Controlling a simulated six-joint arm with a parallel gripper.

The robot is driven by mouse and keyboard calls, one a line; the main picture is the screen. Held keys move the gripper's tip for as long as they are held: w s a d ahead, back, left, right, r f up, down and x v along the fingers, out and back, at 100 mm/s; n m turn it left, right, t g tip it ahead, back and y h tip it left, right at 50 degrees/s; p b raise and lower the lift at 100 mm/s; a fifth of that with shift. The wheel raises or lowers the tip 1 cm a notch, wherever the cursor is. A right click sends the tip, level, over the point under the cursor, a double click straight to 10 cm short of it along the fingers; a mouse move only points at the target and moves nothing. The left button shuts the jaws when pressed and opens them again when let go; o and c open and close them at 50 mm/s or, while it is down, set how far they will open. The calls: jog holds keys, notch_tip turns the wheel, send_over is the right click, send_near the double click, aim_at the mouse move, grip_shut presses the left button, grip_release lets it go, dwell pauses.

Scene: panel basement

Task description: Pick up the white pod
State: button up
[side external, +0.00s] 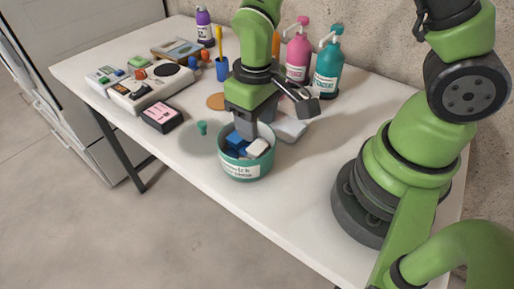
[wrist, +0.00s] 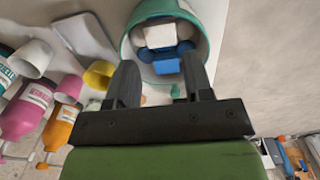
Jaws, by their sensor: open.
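The white pod (side external: 258,147) lies in a round tub with a teal rim and a white label (side external: 246,170), towards its right side. Several blue pods (side external: 234,141) lie in the tub with it. In the wrist view the white pod (wrist: 160,36) is on top, with blue pods (wrist: 167,66) around and below it. My gripper (side external: 246,133) points down at the tub's mouth. In the wrist view my gripper (wrist: 160,78) has its two dark fingers spread with nothing held between them. The side view does not show clearly how deep the fingertips reach.
Pink (side external: 298,52) and teal (side external: 327,65) pump bottles stand behind the tub. A grey flat tray (side external: 290,128) lies close behind it on the right. The table front is clear.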

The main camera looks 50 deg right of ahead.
aim_at(254, 146)
jog(key=shift+w+f, duration=0.2)
jog(key=shift+f, duration=2.75)
jog(key=shift+c, duration=0.2)
jog(key=c, duration=0.5)
